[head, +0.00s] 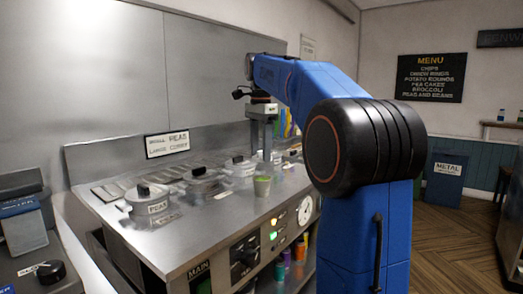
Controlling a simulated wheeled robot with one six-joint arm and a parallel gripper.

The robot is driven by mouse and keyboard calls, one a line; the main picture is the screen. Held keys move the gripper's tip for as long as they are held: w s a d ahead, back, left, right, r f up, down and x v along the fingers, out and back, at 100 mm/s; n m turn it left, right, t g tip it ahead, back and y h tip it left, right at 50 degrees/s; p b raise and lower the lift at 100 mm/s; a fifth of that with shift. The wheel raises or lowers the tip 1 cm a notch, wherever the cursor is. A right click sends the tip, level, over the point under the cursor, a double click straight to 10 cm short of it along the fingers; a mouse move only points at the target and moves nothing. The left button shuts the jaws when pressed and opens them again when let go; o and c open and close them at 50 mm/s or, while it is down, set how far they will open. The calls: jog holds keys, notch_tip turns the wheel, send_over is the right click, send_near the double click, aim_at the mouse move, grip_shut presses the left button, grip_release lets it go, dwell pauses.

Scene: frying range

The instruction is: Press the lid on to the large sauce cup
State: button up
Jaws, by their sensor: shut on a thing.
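A small pale-green cup (262,187) stands upright on the steel range top, near its front edge; I take it for the large sauce cup. My gripper (267,156) points down above and behind the cup in this view. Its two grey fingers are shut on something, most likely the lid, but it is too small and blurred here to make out. No lid shows clearly on the cup, and I cannot tell whether the gripper and the cup line up in depth.
Pans with black-knobbed lids stand on the range top (195,235): one marked PEAS (151,207), another (199,182) and one (238,166) close left of the cup. A sign (167,144) stands behind. Coloured bottles (284,122) are behind my gripper.

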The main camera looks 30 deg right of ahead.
jog(key=shift+f, duration=2.8)
jog(key=shift+f, duration=0.15)
dwell(0.3)
jog(key=o, duration=1.6)
jog(key=shift+c, duration=0.2)
jog(key=shift+r, duration=3.5)
grip_shut()
jog(key=shift+f, duration=0.6)
